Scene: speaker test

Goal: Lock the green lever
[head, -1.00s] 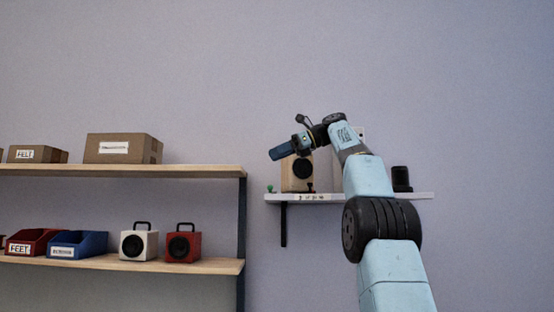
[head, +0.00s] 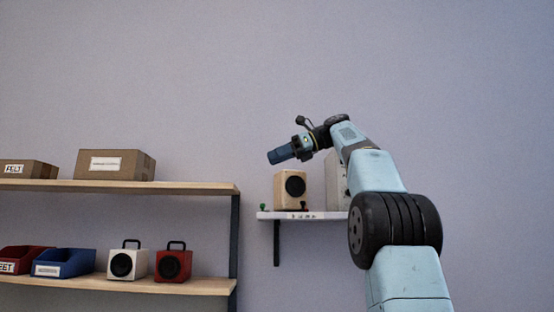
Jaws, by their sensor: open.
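A small green knob (head: 263,207), which looks like the green lever, stands at the left end of a white wall shelf (head: 285,215). It is too small to tell its position or whether it is locked. A small red knob (head: 304,206) stands on the same shelf, in front of a wooden speaker (head: 290,190). My gripper (head: 272,157) is open, seen from the side, with no object visible in it. In the picture it is above the green knob and the speaker, apart from both. Its depth relative to the shelf cannot be told.
A pale box-shaped thing (head: 335,182) stands right of the speaker, partly behind my arm. The shelf's right part is hidden. At left, a rack (head: 170,285) holds a white speaker (head: 127,262), a red speaker (head: 173,264), bins and cardboard boxes.

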